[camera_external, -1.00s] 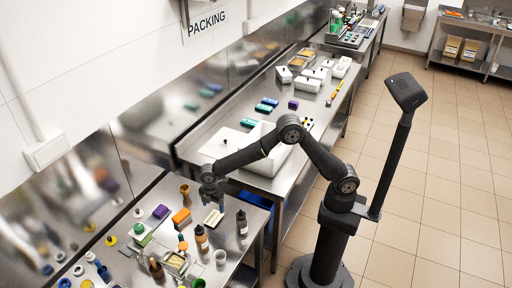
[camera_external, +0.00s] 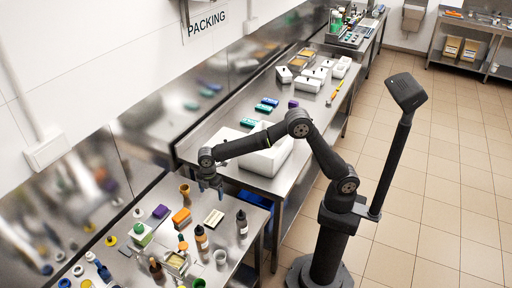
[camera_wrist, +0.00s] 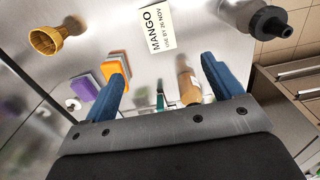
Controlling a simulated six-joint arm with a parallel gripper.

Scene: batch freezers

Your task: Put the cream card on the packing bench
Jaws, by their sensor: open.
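The cream card (camera_external: 214,218) lies on the near steel bench, beside an orange block. In the wrist view the card (camera_wrist: 164,28) is pale, with black print reading MANGO, USE BY 26 NOV. My gripper (camera_external: 210,183) is above the near bench, higher than the card and apart from it. In the wrist view my gripper (camera_wrist: 163,70) has its blue fingers spread with nothing held, and the card is beyond the fingertips. A PACKING sign (camera_external: 206,27) hangs on the wall by the middle steel bench (camera_external: 196,150).
The middle bench carries a large white bin (camera_external: 268,160), teal boxes and white tubs.

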